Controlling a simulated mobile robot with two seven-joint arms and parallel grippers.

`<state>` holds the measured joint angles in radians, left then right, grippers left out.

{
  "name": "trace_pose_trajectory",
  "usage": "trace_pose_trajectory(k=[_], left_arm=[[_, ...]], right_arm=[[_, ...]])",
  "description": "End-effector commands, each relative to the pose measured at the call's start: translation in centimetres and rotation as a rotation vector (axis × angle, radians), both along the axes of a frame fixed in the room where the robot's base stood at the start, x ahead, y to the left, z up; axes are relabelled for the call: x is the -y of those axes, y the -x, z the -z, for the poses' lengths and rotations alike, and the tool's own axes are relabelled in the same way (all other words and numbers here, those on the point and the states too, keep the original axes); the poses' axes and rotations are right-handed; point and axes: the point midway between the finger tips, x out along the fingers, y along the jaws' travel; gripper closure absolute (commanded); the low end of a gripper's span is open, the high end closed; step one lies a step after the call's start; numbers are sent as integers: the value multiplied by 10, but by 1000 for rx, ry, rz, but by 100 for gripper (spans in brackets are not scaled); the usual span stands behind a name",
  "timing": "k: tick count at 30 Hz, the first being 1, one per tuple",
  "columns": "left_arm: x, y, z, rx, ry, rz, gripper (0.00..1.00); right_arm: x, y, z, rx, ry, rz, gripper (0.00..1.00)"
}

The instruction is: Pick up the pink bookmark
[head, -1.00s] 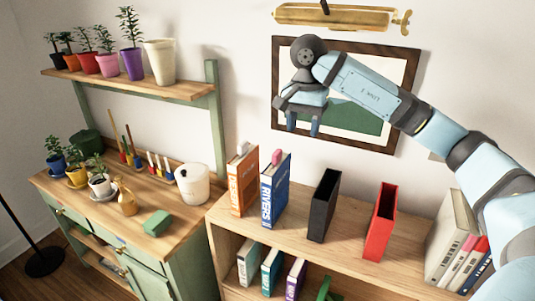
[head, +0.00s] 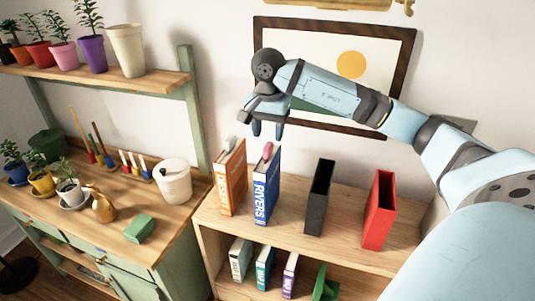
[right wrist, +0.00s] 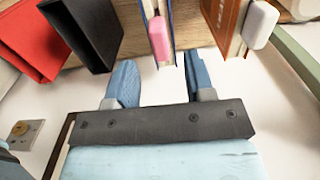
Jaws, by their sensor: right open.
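The pink bookmark (head: 268,150) sticks up from the top of the blue book titled RIVERS (head: 265,190), which stands upright on the wooden bookcase. In the right wrist view the bookmark (right wrist: 158,38) shows as a rounded pink tab just beyond my fingertips, a little right of the middle. My right gripper (head: 267,132) is open and empty, with its fingers pointing down just above and behind the blue book's top. Its two blue fingers also show in the right wrist view (right wrist: 160,80), apart from the bookmark. My left gripper is not in view.
An orange book (head: 232,182) with a whitish bookmark (head: 230,143) stands close to the left. A black holder (head: 319,198) and a red holder (head: 379,210) stand to the right. A framed picture (head: 408,75) hangs on the wall behind.

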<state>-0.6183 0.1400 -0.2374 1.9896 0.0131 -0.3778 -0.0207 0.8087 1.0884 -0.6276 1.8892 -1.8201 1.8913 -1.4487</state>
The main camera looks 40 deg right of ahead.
Motion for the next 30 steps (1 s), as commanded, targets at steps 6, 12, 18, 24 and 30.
trace_pose_trajectory(k=[6, 12, 18, 24, 30], left_arm=[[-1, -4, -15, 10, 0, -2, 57], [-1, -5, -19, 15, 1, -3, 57], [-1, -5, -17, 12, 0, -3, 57], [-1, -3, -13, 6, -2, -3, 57], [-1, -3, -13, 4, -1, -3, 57]], right_arm=[[-2, 1, 32, -5, -2, 0, 51], [-1, 0, 49, -1, 0, 0, 51], [-1, 0, 49, 0, -1, -1, 51], [-1, 0, 49, 0, -1, -1, 97], [-1, 0, 49, 0, -1, 0, 100]])
